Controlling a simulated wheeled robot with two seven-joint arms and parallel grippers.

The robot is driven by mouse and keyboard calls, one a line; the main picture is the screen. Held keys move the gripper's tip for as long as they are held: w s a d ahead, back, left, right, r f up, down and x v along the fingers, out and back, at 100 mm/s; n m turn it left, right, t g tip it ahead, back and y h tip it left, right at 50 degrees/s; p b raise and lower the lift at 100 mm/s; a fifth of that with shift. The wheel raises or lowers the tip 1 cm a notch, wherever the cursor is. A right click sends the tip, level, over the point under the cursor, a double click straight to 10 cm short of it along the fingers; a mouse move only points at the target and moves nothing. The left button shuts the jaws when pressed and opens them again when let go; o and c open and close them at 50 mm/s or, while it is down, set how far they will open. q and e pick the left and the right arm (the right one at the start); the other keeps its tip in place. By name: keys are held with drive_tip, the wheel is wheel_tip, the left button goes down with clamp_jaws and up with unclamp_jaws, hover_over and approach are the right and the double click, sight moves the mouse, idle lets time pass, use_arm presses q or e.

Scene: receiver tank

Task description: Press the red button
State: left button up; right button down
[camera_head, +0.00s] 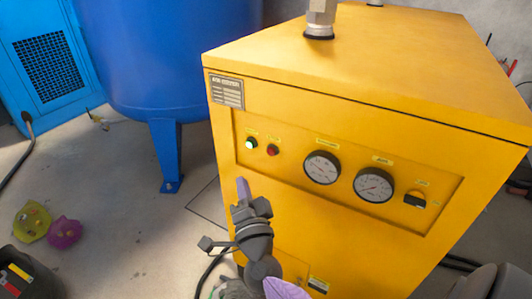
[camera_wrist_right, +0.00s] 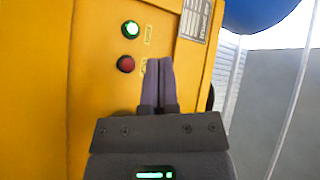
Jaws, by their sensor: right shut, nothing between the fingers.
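The red button (camera_head: 272,150) sits on the recessed panel of the yellow cabinet, just right of a lit green button (camera_head: 251,143). In the right wrist view the red button (camera_wrist_right: 125,64) lies below the lit green button (camera_wrist_right: 130,29), left of my fingertips. My right gripper (camera_head: 242,182) is shut and empty in front of the cabinet, below and left of the red button in the head view. Its purple fingers (camera_wrist_right: 158,66) are together, apart from the red button in the picture. The gap in depth to the panel is hard to tell. My left gripper is not in view.
The yellow cabinet (camera_head: 350,72) carries two gauges (camera_head: 322,167) and a black switch (camera_head: 415,199) right of the buttons. A blue tank (camera_head: 165,50) stands behind left. A black bin (camera_head: 25,270) and colored items (camera_head: 64,233) lie on the floor at left.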

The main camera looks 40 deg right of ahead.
sight(271, 152)
use_arm(q)
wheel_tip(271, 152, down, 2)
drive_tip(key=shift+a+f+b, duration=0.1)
drive_tip(key=shift+b, duration=0.9)
use_arm(e)
drive_tip(key=w+d, duration=0.3)
drive_tip(key=d, duration=0.5)
drive_tip(key=shift+w, duration=0.15)
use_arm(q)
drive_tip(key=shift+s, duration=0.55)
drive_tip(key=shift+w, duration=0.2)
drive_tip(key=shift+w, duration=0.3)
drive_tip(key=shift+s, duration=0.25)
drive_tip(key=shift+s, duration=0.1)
use_arm(e)
drive_tip(key=shift+d, duration=0.1)
